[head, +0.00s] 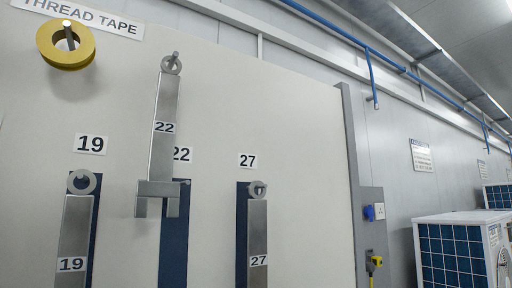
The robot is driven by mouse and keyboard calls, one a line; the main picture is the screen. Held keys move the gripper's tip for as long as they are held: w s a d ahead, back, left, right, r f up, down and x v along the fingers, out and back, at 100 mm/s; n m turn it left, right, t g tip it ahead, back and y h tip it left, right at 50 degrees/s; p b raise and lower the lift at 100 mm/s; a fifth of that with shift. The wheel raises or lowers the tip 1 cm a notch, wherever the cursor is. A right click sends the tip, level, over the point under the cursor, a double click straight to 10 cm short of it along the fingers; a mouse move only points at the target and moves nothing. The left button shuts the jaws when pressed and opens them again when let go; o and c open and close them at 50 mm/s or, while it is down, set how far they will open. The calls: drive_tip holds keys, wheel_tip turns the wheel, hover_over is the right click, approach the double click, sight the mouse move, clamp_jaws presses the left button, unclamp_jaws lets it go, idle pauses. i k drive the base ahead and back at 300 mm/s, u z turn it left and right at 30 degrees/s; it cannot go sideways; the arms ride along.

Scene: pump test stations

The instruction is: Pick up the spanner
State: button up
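Several grey flat spanners hang by ring ends on the pale board. The spanner marked 22 (163,150) is highest, its ring around a peg and its forked jaw at the bottom. It hangs above and a little left of the dark blue strip (174,245) under the 22 label, covering part of it. The spanner marked 19 (75,235) hangs at the left over its blue strip. The spanner marked 27 (258,230) hangs to the right over another strip. The lower ends of 19 and 27 are cut off by the picture edge. My gripper is not in view.
A yellow thread tape roll (66,46) is on a peg at top left. The board (300,130) ends at a grey post (349,180). Right of it are a blue socket (369,212), a yellow plug (376,261) and a white unit with blue panels (455,255).

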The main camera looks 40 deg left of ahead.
sight(159, 183)
drive_tip(key=z, duration=0.1)
drive_tip(key=k, duration=1.3)
drive_tip(key=u, duration=1.2)
